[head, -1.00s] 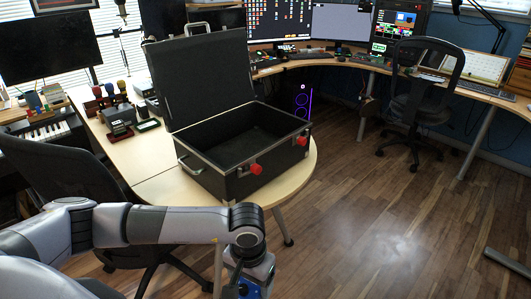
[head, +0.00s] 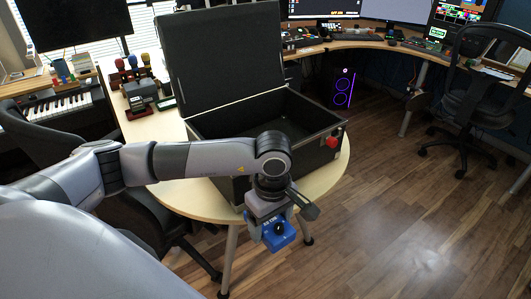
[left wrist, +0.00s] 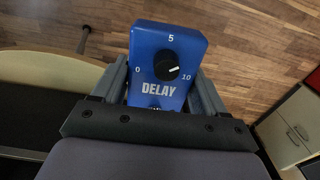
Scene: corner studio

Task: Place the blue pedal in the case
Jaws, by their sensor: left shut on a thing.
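The blue pedal (head: 278,235) is held in my left gripper (head: 272,222), in front of the near edge of the table and over the floor. In the left wrist view the pedal (left wrist: 166,65) shows its dial and the word DELAY, between the two fingers of my left gripper (left wrist: 165,85). The black case (head: 325,148) stands open on the table, lid raised at the back. Its inside looks empty where I can see it. My left arm hides part of its front wall. My right gripper is not in view.
The light wooden table (head: 190,200) has a rounded end around the case. A red knob (head: 333,140) sits on the case's front right. Small devices (head: 140,90) stand at the table's back left. Office chairs stand at left (head: 60,140) and right (head: 485,95).

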